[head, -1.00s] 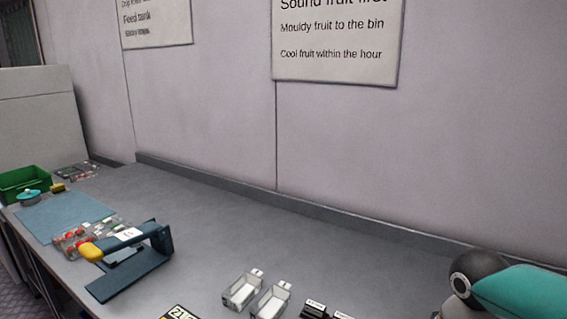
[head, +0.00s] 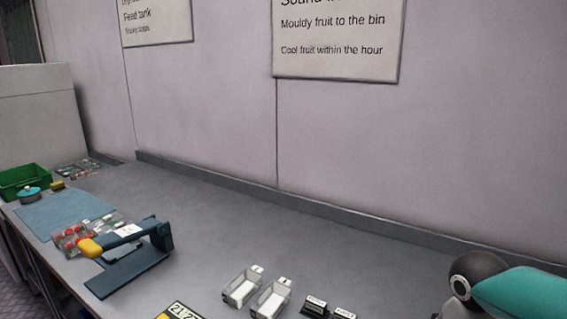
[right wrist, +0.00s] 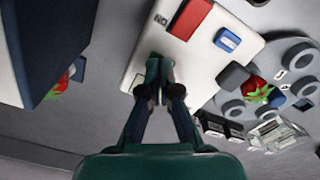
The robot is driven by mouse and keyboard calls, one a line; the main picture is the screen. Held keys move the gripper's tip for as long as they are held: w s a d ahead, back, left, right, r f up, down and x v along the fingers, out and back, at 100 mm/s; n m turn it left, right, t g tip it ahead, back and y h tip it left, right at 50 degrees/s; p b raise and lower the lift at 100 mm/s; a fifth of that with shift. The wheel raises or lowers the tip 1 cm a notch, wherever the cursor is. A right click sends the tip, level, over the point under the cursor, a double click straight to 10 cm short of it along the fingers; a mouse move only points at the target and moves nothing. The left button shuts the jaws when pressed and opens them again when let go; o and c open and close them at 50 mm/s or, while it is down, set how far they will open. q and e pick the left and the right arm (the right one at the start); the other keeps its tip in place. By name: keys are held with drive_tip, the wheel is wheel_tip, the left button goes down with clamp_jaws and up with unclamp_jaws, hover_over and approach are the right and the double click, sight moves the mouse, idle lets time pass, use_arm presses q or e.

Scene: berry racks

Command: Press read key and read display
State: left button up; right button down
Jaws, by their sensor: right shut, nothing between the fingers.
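A white panel (right wrist: 150,68) shows in the right wrist view with a red key (right wrist: 187,18) and a smaller blue key (right wrist: 227,40); lettering beside the red key reads upside down, perhaps "NO". My right gripper (right wrist: 157,68) is shut and empty in front of this panel, left of and below both keys. I cannot tell whether its tips touch the panel. In the head view a black and yellow plate with digits (head: 181,311) is cut off by the bottom edge; the digits start with "21". My left gripper is in neither view.
A grey round holder (right wrist: 232,110) with a strawberry (right wrist: 257,90) lies right of the panel. White trays (head: 243,288), small black blocks (head: 315,305) and a blue press with a yellow handle (head: 130,273) stand on the bench. A green crate (head: 25,182) is far left. The bench's back is clear.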

drive_tip(key=shift+f, duration=0.45)
drive_tip(key=shift+r, duration=0.15)
wheel_tip(320, 180, up, 8)
drive_tip(key=p, duration=0.6)
drive_tip(key=shift+p, duration=0.35)
